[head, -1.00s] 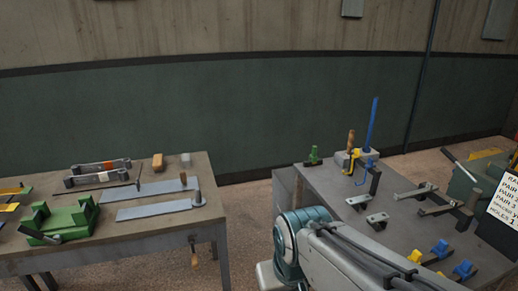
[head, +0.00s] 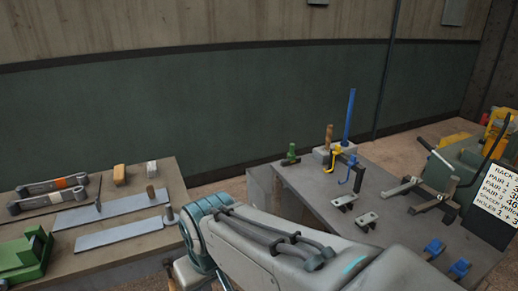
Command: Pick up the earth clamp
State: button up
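No thing in the head view can be surely told as the earth clamp. A small green piece with a dark base (head: 291,154) stands at the far left corner of the grey bench (head: 300,184); it is too small to identify. Beside it is a pale block (head: 321,154) with a wooden handle, a tall blue rod (head: 349,118) and yellow and blue hooks. Two small metal brackets lie on the bench near its middle, and blue pieces (head: 434,247) sit at its near right. My arm crosses the lower middle, but my gripper is out of view.
A wooden-topped table (head: 165,184) at left holds flat metal plates (head: 110,211), bar tools, blocks and a green fixture (head: 27,255). Dark metal brackets (head: 436,188) and a printed sign (head: 491,204) stand at right. My arm hides the grey bench's near left part.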

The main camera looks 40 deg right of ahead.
aim_at(290, 156)
jog(key=z, duration=0.6)
jog(key=i, duration=0.6)
jog(key=z, duration=0.8)
jog(key=i, duration=0.8)
jog(key=z, duration=0.15)
